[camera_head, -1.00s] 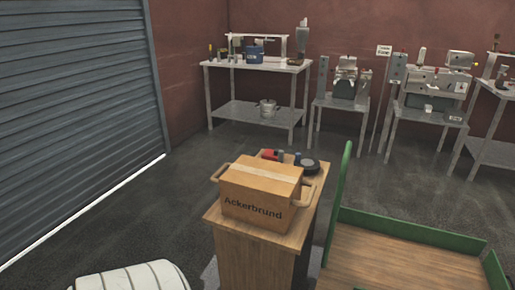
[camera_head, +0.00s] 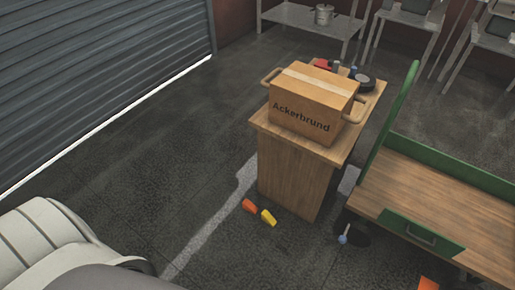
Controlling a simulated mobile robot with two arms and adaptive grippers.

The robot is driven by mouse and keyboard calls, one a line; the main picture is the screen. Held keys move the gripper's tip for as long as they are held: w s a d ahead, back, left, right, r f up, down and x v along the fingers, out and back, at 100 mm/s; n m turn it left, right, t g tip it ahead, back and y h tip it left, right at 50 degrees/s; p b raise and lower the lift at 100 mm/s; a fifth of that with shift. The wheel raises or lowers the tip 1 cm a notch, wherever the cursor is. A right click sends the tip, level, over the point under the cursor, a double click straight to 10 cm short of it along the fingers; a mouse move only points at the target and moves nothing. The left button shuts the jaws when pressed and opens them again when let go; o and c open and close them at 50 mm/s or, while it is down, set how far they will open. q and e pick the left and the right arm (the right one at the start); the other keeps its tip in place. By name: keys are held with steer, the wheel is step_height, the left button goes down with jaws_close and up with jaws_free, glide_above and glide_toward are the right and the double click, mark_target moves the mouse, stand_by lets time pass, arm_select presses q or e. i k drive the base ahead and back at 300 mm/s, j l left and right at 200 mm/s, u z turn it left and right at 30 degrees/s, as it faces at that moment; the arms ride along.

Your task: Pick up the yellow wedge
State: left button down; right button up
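The yellow wedge (camera_head: 268,217) lies on the dark floor in front of the wooden cabinet, near its lower front edge. An orange-red wedge (camera_head: 249,205) lies just to its left, close beside it. Neither of my grippers shows in the head view. Only a pale rounded part of my own body fills the lower left corner.
A wooden cabinet (camera_head: 287,183) carries a cardboard box (camera_head: 312,100) marked Ackerbrund. A green cart (camera_head: 470,205) with a wooden bed stands to the right. An orange object (camera_head: 428,284) shows at the bottom right. The floor (camera_head: 150,160) to the left is clear.

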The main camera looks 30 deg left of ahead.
mark_target(266, 217)
steer(key=u, duration=0.75)
